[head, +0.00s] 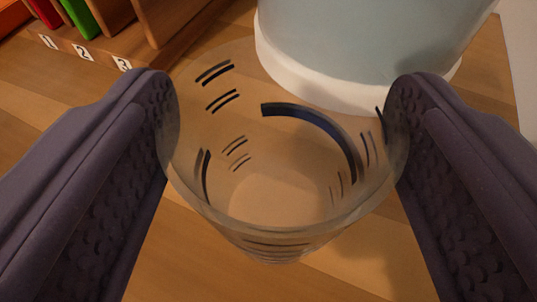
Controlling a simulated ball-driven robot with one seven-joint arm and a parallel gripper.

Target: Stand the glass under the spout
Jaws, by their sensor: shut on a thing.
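A clear glass (285,205) with dark marks on its wall fills the middle of the head view, seen from above into its open mouth. My gripper (282,120) is shut on the glass, one dark textured finger on each side of it. The glass looks upright; I cannot tell whether its base touches the wooden surface (60,190). No spout shows in this view.
A pale blue container with a white base rim (300,85) stands just behind the glass, at the upper right. A wooden rack (160,35) with slots labelled 1, 2 and 3 is at the upper left, holding red and green items (80,17).

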